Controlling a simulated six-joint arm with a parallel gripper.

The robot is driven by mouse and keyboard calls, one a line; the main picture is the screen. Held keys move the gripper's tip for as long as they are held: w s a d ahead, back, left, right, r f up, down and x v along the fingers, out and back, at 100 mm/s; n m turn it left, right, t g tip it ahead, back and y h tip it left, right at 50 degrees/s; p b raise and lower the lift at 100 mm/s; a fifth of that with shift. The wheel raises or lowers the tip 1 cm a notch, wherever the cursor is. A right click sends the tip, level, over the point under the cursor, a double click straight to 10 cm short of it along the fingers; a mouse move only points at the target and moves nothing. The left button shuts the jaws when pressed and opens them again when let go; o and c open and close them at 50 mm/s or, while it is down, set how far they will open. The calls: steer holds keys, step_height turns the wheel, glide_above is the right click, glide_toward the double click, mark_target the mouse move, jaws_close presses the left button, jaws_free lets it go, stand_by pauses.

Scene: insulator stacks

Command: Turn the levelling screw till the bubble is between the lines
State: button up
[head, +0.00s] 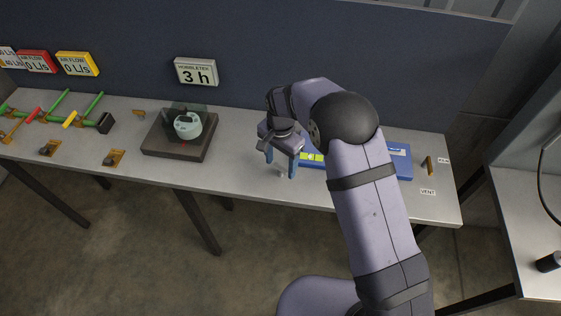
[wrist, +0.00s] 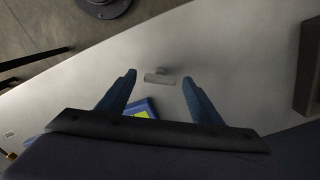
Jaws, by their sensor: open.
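My gripper (head: 280,168) is open above the bench, just left of a blue unit. In the wrist view its two blue fingers (wrist: 159,75) stand apart with nothing held. A small pale grey piece with a short stub (wrist: 159,79) shows between the fingertips and looks like the levelling screw, though I cannot be sure. The blue unit (head: 400,160) is partly hidden behind my arm. Its yellow-green level vial (head: 312,157) shows beside the gripper, and a corner of the vial (wrist: 141,114) shows in the wrist view. The bubble and lines are too small to make out.
A dark box with a pale pot (head: 187,125) stands to the left. An orange bracket (head: 428,165) is at the right. The bench's front edge is close to the gripper.

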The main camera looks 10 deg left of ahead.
steer(key=shift+c, duration=0.6)
steer(key=c, duration=0.9)
steer(key=shift+c, duration=0.2)
steer(key=shift+n, duration=0.3)
steer(key=n+b, duration=0.1)
steer(key=n, duration=0.3)
steer(key=n+b, duration=0.1)
steer(key=n, duration=0.4)
steer(key=shift+r, duration=0.1)
steer(key=o, duration=1.1)
steer(key=shift+c, duration=0.2)
